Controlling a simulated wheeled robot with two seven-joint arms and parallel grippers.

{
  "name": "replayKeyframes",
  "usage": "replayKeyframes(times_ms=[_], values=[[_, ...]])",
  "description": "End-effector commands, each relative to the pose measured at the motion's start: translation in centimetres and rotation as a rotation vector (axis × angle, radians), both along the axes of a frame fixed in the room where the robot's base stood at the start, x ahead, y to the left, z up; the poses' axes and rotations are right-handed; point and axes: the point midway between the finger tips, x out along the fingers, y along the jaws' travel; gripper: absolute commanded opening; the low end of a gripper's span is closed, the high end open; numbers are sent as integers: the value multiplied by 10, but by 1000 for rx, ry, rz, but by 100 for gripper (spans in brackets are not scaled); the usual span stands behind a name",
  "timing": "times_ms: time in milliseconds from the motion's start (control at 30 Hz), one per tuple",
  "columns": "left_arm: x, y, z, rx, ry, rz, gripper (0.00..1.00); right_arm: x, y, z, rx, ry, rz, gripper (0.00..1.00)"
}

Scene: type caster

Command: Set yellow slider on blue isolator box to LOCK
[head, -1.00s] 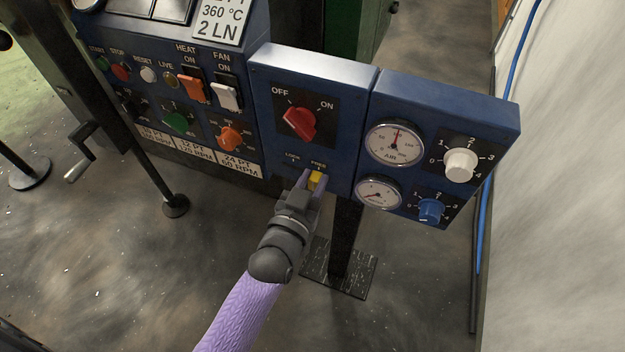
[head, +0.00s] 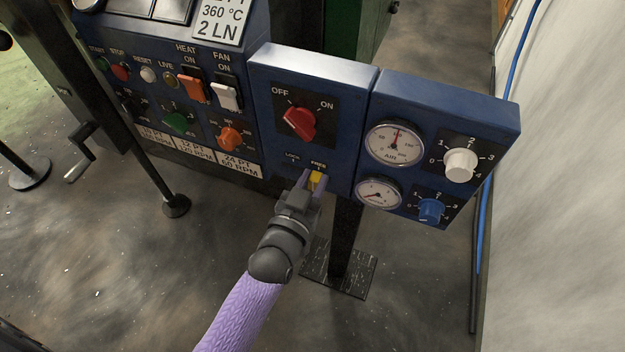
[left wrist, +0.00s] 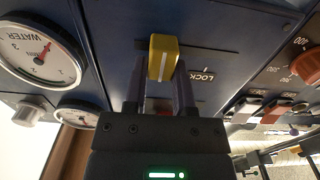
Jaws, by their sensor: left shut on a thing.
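The blue isolator box (head: 352,82) carries a red rotary switch (head: 300,122) between OFF and ON marks. Below the switch are the LOCK label (head: 292,156) on the left and the FREE label (head: 318,163) on the right. The yellow slider (head: 317,179) sits at the box's lower edge, under FREE. My left gripper (head: 312,184) is shut on the slider from below. In the left wrist view, the yellow slider (left wrist: 163,56) stands between the fingers (left wrist: 160,84), with the LOCK label (left wrist: 196,75) to its right. My right gripper is not in view.
A gauge panel (head: 490,112) with white and blue knobs adjoins the box on the right. A control panel (head: 150,60) with buttons and switches is on the left. A dark post (head: 344,240) stands below the box. The floor in front is open.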

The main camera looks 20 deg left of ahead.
Motion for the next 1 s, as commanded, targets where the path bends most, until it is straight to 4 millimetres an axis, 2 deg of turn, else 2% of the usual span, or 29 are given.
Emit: replayKeyframes(times_ms=[167,400,500,800,833,967,1000], values=[[0,3,0,1,2,-1,0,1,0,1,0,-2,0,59],[1,43,1,5,3,-1,0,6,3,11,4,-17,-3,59],[2,53,0,2,2,0,0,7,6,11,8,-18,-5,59],[2,56,-1,1,2,4,0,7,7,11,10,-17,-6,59],[2,56,-1,2,2,4,38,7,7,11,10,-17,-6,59],[2,56,-1,1,2,3,66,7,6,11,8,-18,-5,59],[2,55,-1,1,2,3,68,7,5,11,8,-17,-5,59]])
